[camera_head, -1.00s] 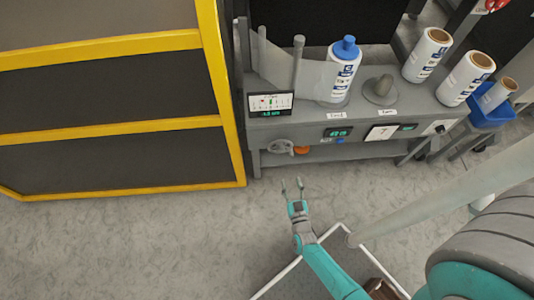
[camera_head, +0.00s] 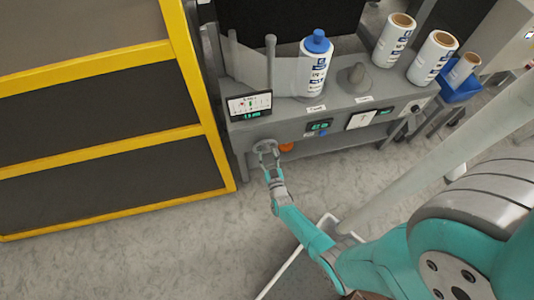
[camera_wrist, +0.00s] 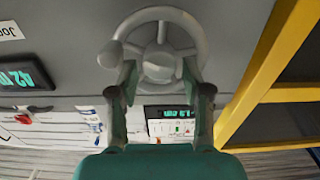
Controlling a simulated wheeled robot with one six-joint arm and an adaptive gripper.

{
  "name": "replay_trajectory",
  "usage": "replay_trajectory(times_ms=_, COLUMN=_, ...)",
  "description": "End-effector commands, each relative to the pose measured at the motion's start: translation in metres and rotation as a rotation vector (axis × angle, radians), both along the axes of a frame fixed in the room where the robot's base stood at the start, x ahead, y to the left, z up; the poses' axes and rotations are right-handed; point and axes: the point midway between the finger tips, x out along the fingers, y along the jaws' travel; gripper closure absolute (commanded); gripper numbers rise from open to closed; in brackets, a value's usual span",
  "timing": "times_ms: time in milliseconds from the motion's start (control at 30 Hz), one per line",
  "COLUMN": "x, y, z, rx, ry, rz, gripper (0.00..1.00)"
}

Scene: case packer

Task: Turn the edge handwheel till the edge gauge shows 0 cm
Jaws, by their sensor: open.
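The edge handwheel (camera_wrist: 160,65) is a grey spoked wheel with a small knob on its rim, on the front of the grey machine. It also shows in the head view (camera_head: 264,147), partly behind my fingers. My gripper (camera_head: 270,163) is open at the wheel. In the wrist view my gripper (camera_wrist: 160,75) has one finger on each side of the hub; I cannot tell whether they touch the wheel. The edge gauge (camera_head: 250,105) is a small white-and-black display above the wheel with green digits too small to read surely.
A yellow-framed dark guard (camera_head: 222,140) stands close to the left of the wheel. A green-digit display (camera_head: 319,125) is further right. A bottle (camera_head: 314,70) and film rolls (camera_head: 393,38) stand on top.

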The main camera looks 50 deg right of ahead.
Motion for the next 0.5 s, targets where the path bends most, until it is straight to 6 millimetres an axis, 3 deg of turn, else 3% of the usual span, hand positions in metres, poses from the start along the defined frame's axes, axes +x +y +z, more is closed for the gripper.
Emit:
replay_trajectory(times_ms=467, x=0.0105, y=-0.0072, z=0.0001, rx=0.001, ry=-0.001, rz=0.000, gripper=0.51)
replay_trajectory(times_ms=500, x=0.0105, y=-0.0072, z=0.0001, rx=0.001, ry=-0.001, rz=0.000, gripper=0.59)
